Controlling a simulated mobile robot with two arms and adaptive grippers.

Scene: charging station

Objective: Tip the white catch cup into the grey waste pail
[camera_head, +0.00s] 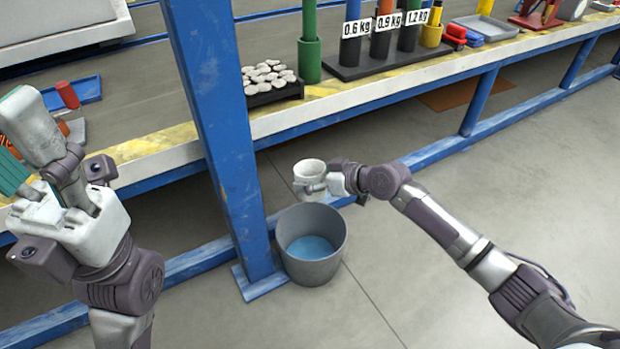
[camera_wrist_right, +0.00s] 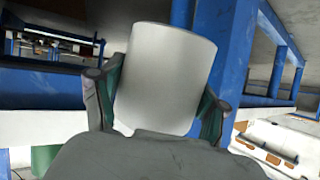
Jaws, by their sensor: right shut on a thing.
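The white catch cup (camera_head: 309,170) is held in the air above the grey waste pail (camera_head: 313,266), close to the blue post. Its rim faces up in the head view, and it looks about upright. My right gripper (camera_head: 316,186) is shut on the cup from the right. In the right wrist view the cup (camera_wrist_right: 168,75) sits between the two green-padded fingers (camera_wrist_right: 158,100). The pail stands on the floor with its open top up, and blue shows inside it. My left gripper (camera_head: 22,150) is at the left edge, away from both; its finger gap is unclear.
A blue post (camera_head: 222,130) stands just left of the cup and pail. The workbench edge (camera_head: 340,97) runs behind them, with a black tray of pale stones (camera_head: 268,80) and a rack of labelled tubes (camera_head: 350,68). The floor (camera_head: 450,250) right of the pail is clear.

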